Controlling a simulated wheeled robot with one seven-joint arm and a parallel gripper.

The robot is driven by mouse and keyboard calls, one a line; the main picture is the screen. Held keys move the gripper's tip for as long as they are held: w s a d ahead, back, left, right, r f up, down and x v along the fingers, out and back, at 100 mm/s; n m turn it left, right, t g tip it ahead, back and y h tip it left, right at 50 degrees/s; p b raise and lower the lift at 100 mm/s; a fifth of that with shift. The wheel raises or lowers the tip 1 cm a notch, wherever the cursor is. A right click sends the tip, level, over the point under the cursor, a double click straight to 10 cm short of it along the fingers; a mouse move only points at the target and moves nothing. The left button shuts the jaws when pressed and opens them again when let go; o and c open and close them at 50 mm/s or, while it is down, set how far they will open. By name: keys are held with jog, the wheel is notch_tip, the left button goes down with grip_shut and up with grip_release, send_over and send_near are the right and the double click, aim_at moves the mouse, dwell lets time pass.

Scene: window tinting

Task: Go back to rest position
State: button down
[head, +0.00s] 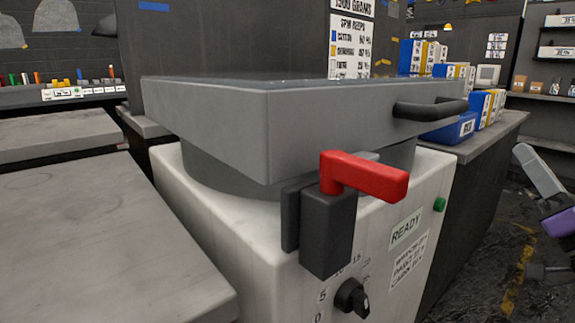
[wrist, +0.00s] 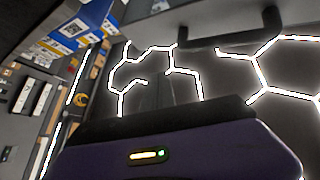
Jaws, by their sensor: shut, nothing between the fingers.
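My gripper (head: 537,271) is at the right edge of the head view, dark and partly cut off by the frame. It is shut and holds nothing. My purple wrist part above it is also cut off by the edge. My gripper is to the right of the white machine (head: 225,225) and apart from it, with open floor between. The machine's grey lid (head: 210,120) has a black handle (head: 430,110). A red lever (head: 365,176) is on a dark block at the machine's front. In the wrist view my purple body part with a small lit strip fills the bottom.
A grey table (head: 90,240) stands to the left. A counter with blue and yellow boxes (head: 487,108) runs behind at the right. Shelves (head: 545,85) line the far right wall. Dark floor (head: 480,260) with a yellow line is free right of the machine.

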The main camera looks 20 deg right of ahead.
jog(key=s+a+f+m+g+h, duration=0.1)
jog(key=a+f+g+h, duration=0.3)
jog(key=f, duration=0.6)
jog(key=s+a+f+m+g+y, duration=0.1)
jog(key=a+f, duration=0.5)
jog(key=f, duration=0.4)
jog(key=s+a+f+n+g+y+p, duration=0.1)
jog(key=s+a+f+n+y, duration=0.2)
jog(key=s+a+f, duration=0.4)
jog(key=s+a+f+n+g+y, duration=0.25)
jog(key=s+a, duration=0.35)
jog(key=a, duration=0.3)
jog(key=s+a+f+n+y+p, duration=0.1)
jog(key=s+a+f+n+y, duration=0.4)
jog(key=a, duration=0.4)
notch_tip(320, 180, up, 38)
jog(key=s+m+p, duration=0.1)
jog(key=p, duration=3.7)
jog(key=shift+f+h, duration=0.15)
jog(key=shift+h, duration=0.2)
